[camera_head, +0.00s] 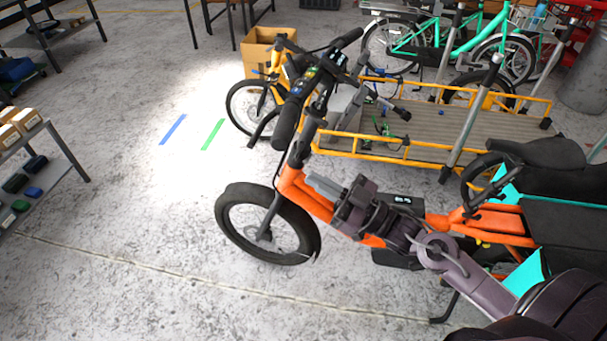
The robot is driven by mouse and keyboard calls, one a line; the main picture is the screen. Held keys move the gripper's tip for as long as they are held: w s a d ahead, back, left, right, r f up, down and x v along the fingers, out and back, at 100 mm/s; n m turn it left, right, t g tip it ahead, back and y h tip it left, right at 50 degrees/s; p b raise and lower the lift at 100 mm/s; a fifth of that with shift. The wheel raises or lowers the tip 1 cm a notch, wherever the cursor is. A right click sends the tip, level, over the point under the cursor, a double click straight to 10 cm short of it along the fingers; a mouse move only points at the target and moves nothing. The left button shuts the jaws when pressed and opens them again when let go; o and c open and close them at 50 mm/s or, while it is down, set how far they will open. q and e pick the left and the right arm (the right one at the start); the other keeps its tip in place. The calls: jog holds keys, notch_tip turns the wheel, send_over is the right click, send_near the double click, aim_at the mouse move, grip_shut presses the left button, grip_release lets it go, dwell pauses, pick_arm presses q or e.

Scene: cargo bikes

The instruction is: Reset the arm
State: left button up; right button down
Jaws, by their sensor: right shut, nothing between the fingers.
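My right arm comes in from the lower right corner and reaches over the frame of the orange cargo bike (292,187). My right gripper (318,184) is at the arm's end, in front of the bike's head tube and below its handlebar (287,122). Its grey fingers are shut with nothing between them. I cannot tell whether they touch the orange frame. The gripper and forearm hide part of the bike's middle. My left gripper is not in view.
A yellow-railed cargo bike (400,160) stands behind, with a cardboard box (262,52) beyond it. A green bike (440,45) is at the back. Shelves (60,172) stand at the left. Blue (173,129) and green (213,134) strips mark open floor.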

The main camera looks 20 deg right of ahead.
jog(key=shift+s+d+f, duration=0.1)
jog(key=shift+s+d, duration=0.05)
dwell(0.3)
jog(key=w+d+f+m+h, duration=0.1)
jog(key=d+f+m+h, duration=0.2)
jog(key=f, duration=0.6)
jog(key=w+d+f+m+h, duration=0.15)
jog(key=d+f+h, duration=0.25)
jog(key=f, duration=0.4)
jog(key=s+d+f+m+g+h, duration=0.1)
jog(key=s+f+g+h, duration=0.15)
jog(key=f, duration=0.65)
jog(key=s+d+f+m+g+h, duration=0.2)
jog(key=s+f, duration=0.2)
jog(key=f, duration=0.5)
jog(key=s+a+f+g+h, duration=0.2)
jog(key=s+f+g, duration=0.3)
jog(key=s+f, duration=0.8)
jog(key=s+a+f+g, duration=0.3)
jog(key=s+f, duration=0.3)
jog(key=s, duration=0.3)
jog(key=s+a+f+g, duration=0.3)
jog(key=s+f, duration=0.3)
jog(key=s, duration=0.3)
jog(key=shift+s+a+f, duration=0.2)
jog(key=shift+s+a, duration=0.05)
jog(key=shift+a, duration=0.05)
jog(key=shift+n, duration=0.25)
